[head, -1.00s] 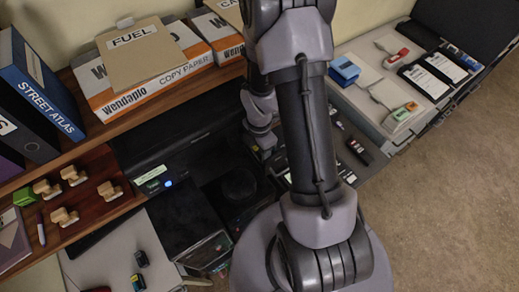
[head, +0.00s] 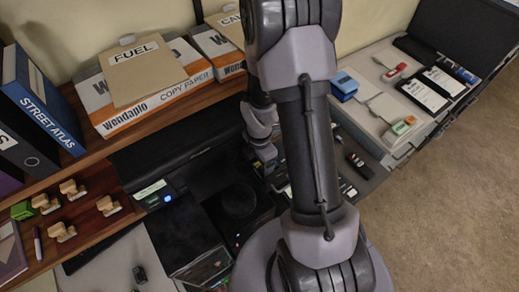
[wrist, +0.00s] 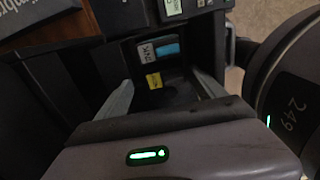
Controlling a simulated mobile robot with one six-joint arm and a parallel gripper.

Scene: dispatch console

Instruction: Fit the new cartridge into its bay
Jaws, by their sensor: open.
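In the wrist view my gripper (wrist: 162,85) is open, its two grey fingers apart on either side of a dark recess. Between and beyond them is a small block with a white label reading like INK and a blue part (wrist: 167,48), which looks like the cartridge. A yellow label (wrist: 153,80) sits just below it, at the dark bay (wrist: 180,92). I cannot tell whether the block is fully seated. Nothing shows held between the fingers. In the head view my arm hides most of the work area; the fingers and cartridge cannot be made out there.
A wooden shelf holds paper boxes (head: 165,97), a blue street atlas (head: 45,105) and several stamps (head: 72,190). A black machine with a blue light (head: 168,198) stands below. Carpet (head: 440,210) is clear on the right.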

